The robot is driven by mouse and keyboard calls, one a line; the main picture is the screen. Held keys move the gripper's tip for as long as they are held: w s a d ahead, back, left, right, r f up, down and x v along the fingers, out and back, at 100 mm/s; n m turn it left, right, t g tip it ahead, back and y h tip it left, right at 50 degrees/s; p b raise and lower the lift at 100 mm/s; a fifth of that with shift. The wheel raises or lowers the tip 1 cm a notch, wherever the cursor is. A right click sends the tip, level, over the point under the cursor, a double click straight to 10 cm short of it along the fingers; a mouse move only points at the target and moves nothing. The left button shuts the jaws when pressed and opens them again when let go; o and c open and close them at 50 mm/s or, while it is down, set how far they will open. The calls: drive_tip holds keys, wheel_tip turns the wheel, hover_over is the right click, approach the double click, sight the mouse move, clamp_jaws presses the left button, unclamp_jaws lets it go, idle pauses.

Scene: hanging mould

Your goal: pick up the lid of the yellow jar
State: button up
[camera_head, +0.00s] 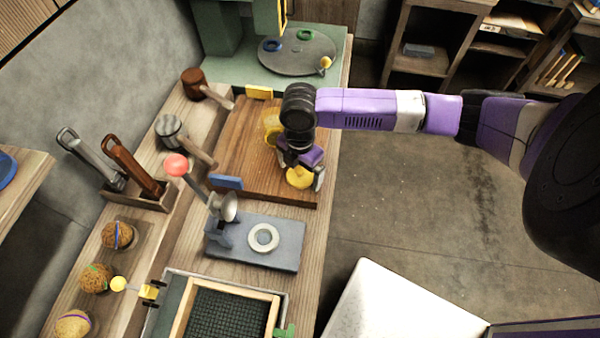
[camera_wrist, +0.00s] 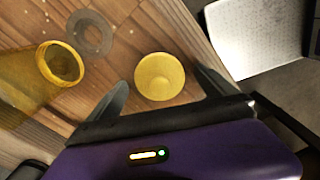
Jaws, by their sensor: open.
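A round yellow lid (camera_wrist: 160,77), shaped like a shallow cup, rests on the wooden board (camera_wrist: 130,45). It also shows under my gripper in the head view (camera_head: 299,178). My gripper (camera_wrist: 162,82) is open, with one finger on each side of the lid and nothing clasped. Whether the fingers touch the lid is not clear. The translucent yellow jar (camera_wrist: 30,82) is to the left with its mouth open; I cannot tell whether it stands or lies. In the head view the jar (camera_head: 270,122) is partly hidden by my arm.
A blue press (camera_head: 285,237) with a red-knobbed lever stands in front of the board. A mallet (camera_head: 197,84) and a hammer (camera_head: 172,130) lie to the left. Open floor (camera_head: 400,210) is to the right.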

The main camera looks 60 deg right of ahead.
drive_tip(key=shift+c, duration=0.3)
drive_tip(key=c, duration=1.4)
drive_tip(key=shift+o, duration=0.2)
drive_tip(key=shift+r, duration=0.1)
